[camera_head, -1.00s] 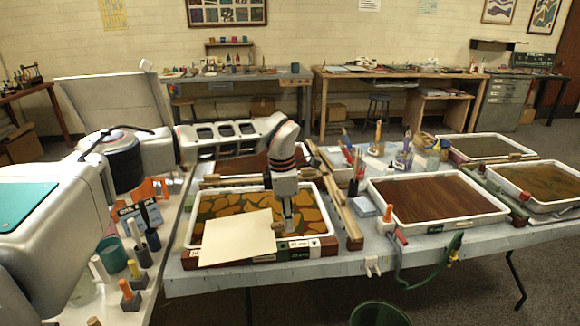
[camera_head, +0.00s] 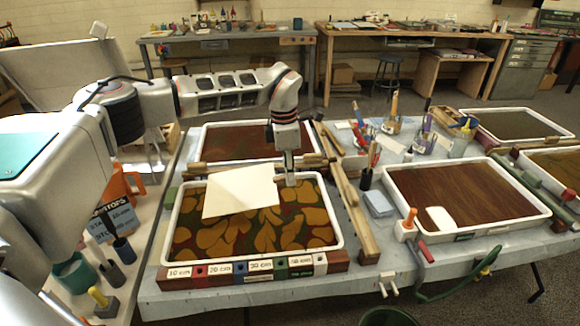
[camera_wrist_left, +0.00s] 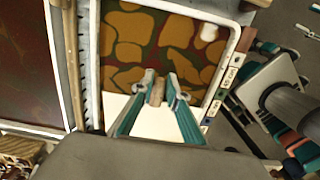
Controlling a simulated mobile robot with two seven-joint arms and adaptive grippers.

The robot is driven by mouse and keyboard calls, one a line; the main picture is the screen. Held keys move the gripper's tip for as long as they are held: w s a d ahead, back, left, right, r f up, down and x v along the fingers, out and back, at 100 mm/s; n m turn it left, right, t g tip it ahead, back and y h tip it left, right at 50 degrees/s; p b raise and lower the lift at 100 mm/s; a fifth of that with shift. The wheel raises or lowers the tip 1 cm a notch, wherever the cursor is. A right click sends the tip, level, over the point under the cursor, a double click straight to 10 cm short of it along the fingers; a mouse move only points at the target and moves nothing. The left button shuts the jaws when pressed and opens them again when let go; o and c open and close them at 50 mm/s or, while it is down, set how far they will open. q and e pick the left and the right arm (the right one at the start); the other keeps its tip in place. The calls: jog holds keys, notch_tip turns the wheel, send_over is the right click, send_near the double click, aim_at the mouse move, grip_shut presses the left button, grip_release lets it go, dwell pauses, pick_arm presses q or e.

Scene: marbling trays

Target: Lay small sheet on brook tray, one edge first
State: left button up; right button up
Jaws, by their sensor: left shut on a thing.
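The small cream sheet (camera_head: 238,196) is over the back middle part of a tray (camera_head: 341,240) of ochre, green and dark red marbled paint. My left gripper (camera_head: 290,180) is at the sheet's right side, near the tray's back right corner, and is shut on the sheet. In the left wrist view, the gripper's teal fingers (camera_wrist_left: 156,93) reach over the white sheet (camera_wrist_left: 117,108), with a small tan piece between the tips. I cannot tell whether any sheet edge touches the paint. The front of the paint is uncovered. My right gripper is not seen.
A block strip with centimetre labels (camera_head: 255,272) runs along the tray's front. Wooden bars (camera_head: 358,222) lie to its right, and a dark red tray (camera_head: 205,135) is behind. A brown tray (camera_head: 470,195), a blue pad (camera_head: 378,203) and tool cups stand farther right.

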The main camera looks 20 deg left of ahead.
pick_arm(q)
jog(key=shift+s+d, duration=0.1)
jog(key=shift+s, duration=0.05)
jog(key=shift+r, duration=0.1)
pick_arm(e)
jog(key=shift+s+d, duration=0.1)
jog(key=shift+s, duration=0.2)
pick_arm(q)
jog(key=shift+p, duration=0.35)
jog(key=shift+d, duration=0.1)
jog(key=b, duration=0.1)
send_near(292, 212)
jog(key=shift+d+f+b, duration=0.1)
jog(key=shift+f+b, duration=0.35)
jog(key=shift+f, duration=1.15)
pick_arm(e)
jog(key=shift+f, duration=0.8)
pick_arm(q)
jog(key=shift+f, duration=0.7)
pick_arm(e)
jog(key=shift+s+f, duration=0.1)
pick_arm(q)
jog(key=shift+d+f+g+y, duration=0.15)
jog(key=shift+f+y, duration=0.1)
jog(key=shift+f, duration=0.4)
jog(key=shift+d+f+g+y, duration=0.15)
jog(key=shift+f+y, duration=0.1)
jog(key=shift+f, duration=0.4)
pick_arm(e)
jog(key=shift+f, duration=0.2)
